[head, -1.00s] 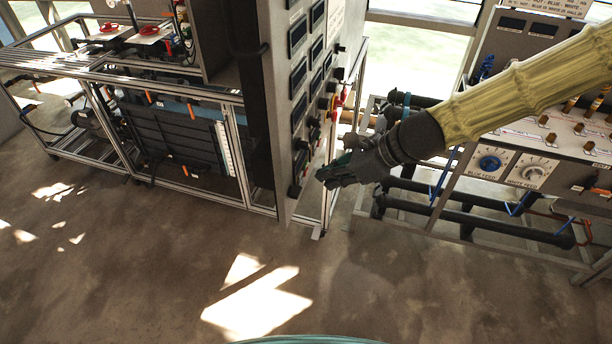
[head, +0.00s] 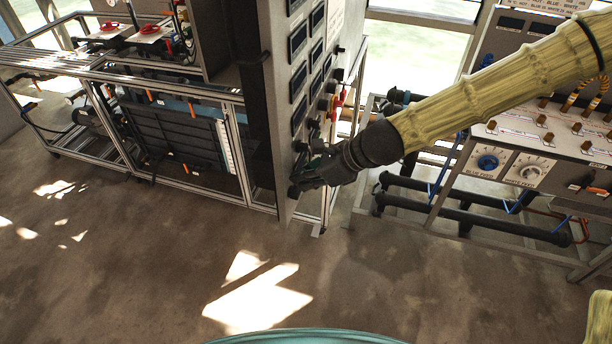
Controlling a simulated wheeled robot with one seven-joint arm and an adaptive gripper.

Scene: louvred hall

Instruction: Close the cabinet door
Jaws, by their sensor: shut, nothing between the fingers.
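The cabinet door (head: 292,130) is the tall grey panel with several dark displays and knobs on its face, left of centre in the head view. It stands at an angle to the rack behind it, and a dark gap shows along its left side. My gripper (head: 293,190) is shut and empty at the lower part of the panel's face. It overlaps the panel's edge in the picture, and I cannot tell whether it touches. My gripper and wrist hide part of the panel's lower knobs.
An aluminium-framed rack (head: 235,150) with black panels stands at left. A control console (head: 520,165) with blue and white dials stands at right, with black pipes (head: 470,215) low beneath it. The brown floor (head: 400,290) in front is clear, with sunlit patches.

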